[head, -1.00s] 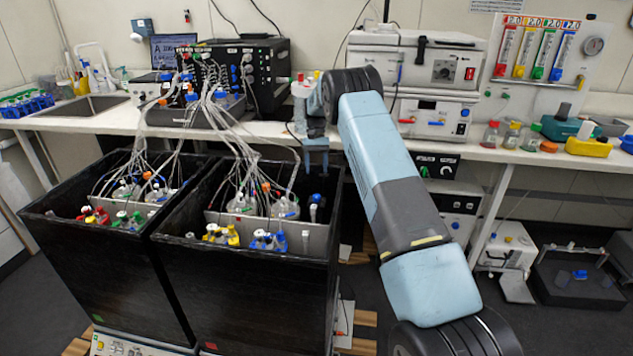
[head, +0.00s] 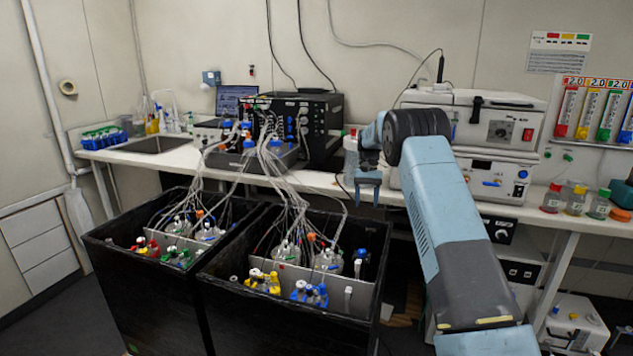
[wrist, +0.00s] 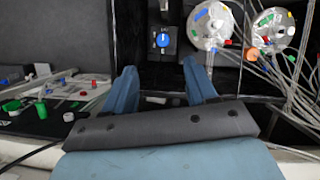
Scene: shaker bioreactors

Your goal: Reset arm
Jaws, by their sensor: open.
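My arm stretches up from the lower right of the head view and bends at a dark joint near the bench. My gripper (head: 368,198) hangs from its end, pointing down, above the back right of the right black shaker box (head: 285,330). In the wrist view my gripper (wrist: 163,85) shows two blue fingers spread apart with nothing between them. Beyond the fingers is the dark inside of the box, with a blue-knobbed part (wrist: 162,40) and glass vessels (wrist: 212,25) with tubing.
The left black box (head: 140,290) stands beside the right one; both hold vessels with many loose tubes. A white bench (head: 125,157) runs behind, carrying a black control unit (head: 322,120) and a white stacked device (head: 480,120). Coloured-cap bottles (head: 575,200) stand at right.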

